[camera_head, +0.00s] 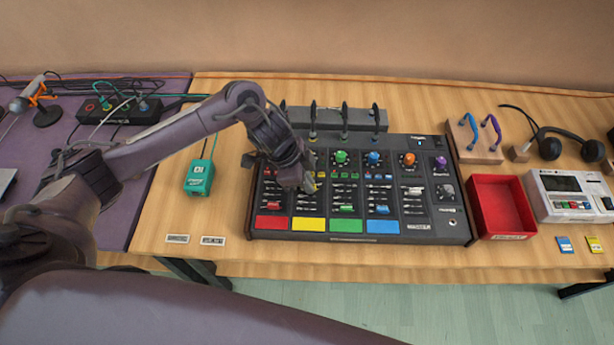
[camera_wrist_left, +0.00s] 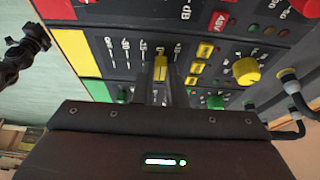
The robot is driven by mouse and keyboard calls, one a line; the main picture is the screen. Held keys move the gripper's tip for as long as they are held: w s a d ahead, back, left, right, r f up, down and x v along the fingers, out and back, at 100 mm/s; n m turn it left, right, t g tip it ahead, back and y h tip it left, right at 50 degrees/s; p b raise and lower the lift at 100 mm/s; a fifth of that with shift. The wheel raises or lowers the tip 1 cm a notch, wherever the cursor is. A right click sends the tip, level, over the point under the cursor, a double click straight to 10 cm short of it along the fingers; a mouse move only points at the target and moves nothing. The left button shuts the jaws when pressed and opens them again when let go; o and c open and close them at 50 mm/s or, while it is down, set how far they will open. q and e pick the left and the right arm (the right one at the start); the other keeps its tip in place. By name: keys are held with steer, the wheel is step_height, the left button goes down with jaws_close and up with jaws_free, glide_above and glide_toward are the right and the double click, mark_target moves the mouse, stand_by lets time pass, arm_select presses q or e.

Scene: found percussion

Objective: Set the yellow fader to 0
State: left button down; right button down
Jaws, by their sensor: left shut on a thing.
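The mixer console (camera_head: 430,215) lies on the wooden table, with coloured pads along its front edge. My left gripper (camera_head: 310,186) reaches down over the yellow channel and hides its fader in the head view. In the left wrist view the yellow fader cap (camera_wrist_left: 160,68) sits between the two fingertips of my left gripper (camera_wrist_left: 161,82), which is shut on it. The yellow pad (camera_wrist_left: 76,50) is to its left and the yellow knob (camera_wrist_left: 246,70) to its right. Scale marks run beside the slot; the exact value at the cap is unclear. My right gripper is out of view.
The blue fader (camera_head: 382,209) and green fader (camera_head: 347,208) stand to the right of my gripper. A teal box (camera_head: 200,177) lies left of the console, and a red tray (camera_head: 501,205) stands right of it. Bare table lies between the teal box and the console.

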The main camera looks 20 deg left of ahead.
arm_select(q)
steer(key=c, duration=1.5)
jaws_free()
steer(key=shift+o, duration=0.2)
steer(key=b+v, duration=0.1)
steer(key=v, duration=0.6)
steer(key=shift+r, duration=0.4)
steer(key=shift+s+a, duration=0.15)
